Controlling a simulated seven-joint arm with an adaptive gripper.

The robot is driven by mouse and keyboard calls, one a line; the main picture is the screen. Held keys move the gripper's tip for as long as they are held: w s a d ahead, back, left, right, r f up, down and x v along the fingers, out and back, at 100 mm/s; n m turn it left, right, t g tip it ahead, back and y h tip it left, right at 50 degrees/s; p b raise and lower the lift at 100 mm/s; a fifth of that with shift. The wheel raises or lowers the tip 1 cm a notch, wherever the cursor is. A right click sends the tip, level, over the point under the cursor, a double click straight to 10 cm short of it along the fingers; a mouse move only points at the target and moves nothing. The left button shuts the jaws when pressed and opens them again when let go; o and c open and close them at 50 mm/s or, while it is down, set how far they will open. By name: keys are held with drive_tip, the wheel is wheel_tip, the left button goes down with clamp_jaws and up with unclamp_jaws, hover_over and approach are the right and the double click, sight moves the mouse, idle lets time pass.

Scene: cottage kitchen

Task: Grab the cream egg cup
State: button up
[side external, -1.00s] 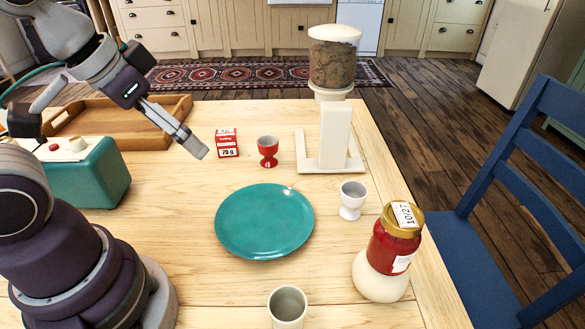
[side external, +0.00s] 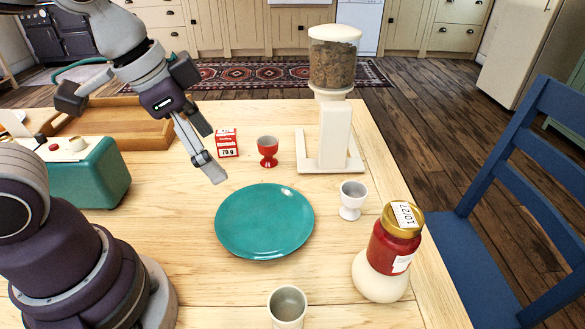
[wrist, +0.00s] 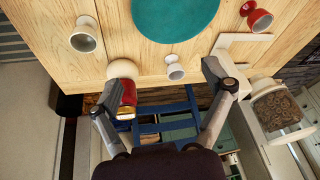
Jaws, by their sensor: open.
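The egg cup (side external: 352,199), white to cream with a short foot, stands upright right of the teal plate (side external: 265,221). It also shows in the wrist view (wrist: 174,69), upper middle. A plain cream-grey cup (side external: 287,308) stands at the near edge of the side view; its lower part is cut off. My gripper (side external: 216,178) is above the table, left of the plate's far edge, well apart from the egg cup. In the wrist view its two fingers (wrist: 163,97) are spread wide with nothing held between them.
A jar (side external: 387,250) with a gold lid stands close in front of the egg cup. A cream stand with a food-filled hopper (side external: 334,135) is behind it. A red egg cup (side external: 268,151), red box (side external: 227,143), green toaster (side external: 85,172) and blue chair (side external: 500,210) surround the area.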

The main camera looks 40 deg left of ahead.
sight(289, 315)
drive_tip(key=d+f+m+g, duration=0.1)
drive_tip(key=d+f+m, duration=0.1)
drive_tip(key=d+m, duration=0.1)
drive_tip(key=d+f+m+g, duration=0.1)
drive_tip(key=d+f+m, duration=0.1)
drive_tip(key=d+m, duration=0.2)
drive_tip(key=d+f+m+g, duration=0.2)
drive_tip(key=d+f+m, duration=0.1)
drive_tip(key=d+m, duration=0.1)
drive_tip(key=shift+s+d+m+h, duration=0.2)
drive_tip(key=shift+m+h, duration=0.2)
drive_tip(key=shift+m, duration=0.9)
drive_tip(key=f, duration=0.3)
drive_tip(key=d+f, duration=0.1)
drive_tip(key=f, duration=0.3)
drive_tip(key=s+d+f, duration=0.1)
drive_tip(key=f, duration=0.2)
drive_tip(key=shift+f, duration=0.3)
drive_tip(key=shift+w, duration=0.1)
drive_tip(key=c, duration=1.3)
